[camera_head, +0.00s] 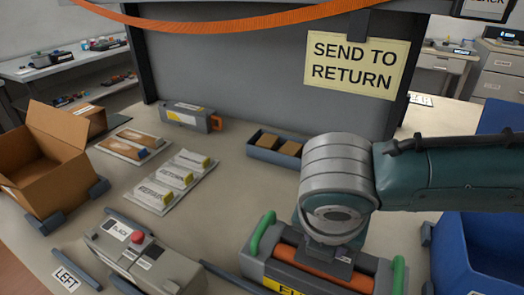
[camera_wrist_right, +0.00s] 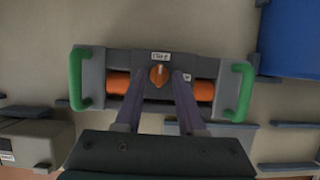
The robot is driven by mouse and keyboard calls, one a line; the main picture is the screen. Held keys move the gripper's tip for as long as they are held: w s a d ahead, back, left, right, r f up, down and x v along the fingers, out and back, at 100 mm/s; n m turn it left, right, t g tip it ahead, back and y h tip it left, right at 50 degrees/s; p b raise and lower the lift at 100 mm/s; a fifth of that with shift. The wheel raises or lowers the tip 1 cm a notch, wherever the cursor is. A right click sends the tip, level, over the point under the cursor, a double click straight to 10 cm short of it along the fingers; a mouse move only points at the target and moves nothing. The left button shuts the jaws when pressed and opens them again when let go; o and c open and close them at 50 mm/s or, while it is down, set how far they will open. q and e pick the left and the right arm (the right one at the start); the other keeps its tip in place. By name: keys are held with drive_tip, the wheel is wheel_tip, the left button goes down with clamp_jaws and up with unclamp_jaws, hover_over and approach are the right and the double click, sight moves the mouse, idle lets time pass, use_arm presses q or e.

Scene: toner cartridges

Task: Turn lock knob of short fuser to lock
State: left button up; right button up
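The fuser (camera_head: 262,262) is a grey unit with green end handles, an orange roller and a yellow label. It lies at the front right of the table in the head view. In the right wrist view the fuser (camera_wrist_right: 92,72) spans the middle. Its small orange lock knob (camera_wrist_right: 159,75) sits at centre, below a white label too small to read surely. My right gripper (camera_wrist_right: 158,82) points down at the fuser, its two fingers apart on either side of the knob. I cannot tell whether they touch it. In the head view my wrist hides the knob. My left gripper is not in view.
A grey box with a red button (camera_head: 137,237) stands at front left. An open cardboard box (camera_head: 45,165), a labelled tray (camera_head: 172,180), a grey cartridge (camera_head: 190,117) and a blue tray (camera_head: 263,153) lie behind. A blue bin (camera_head: 478,250) stands right of the fuser.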

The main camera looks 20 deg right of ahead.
clamp_jaws()
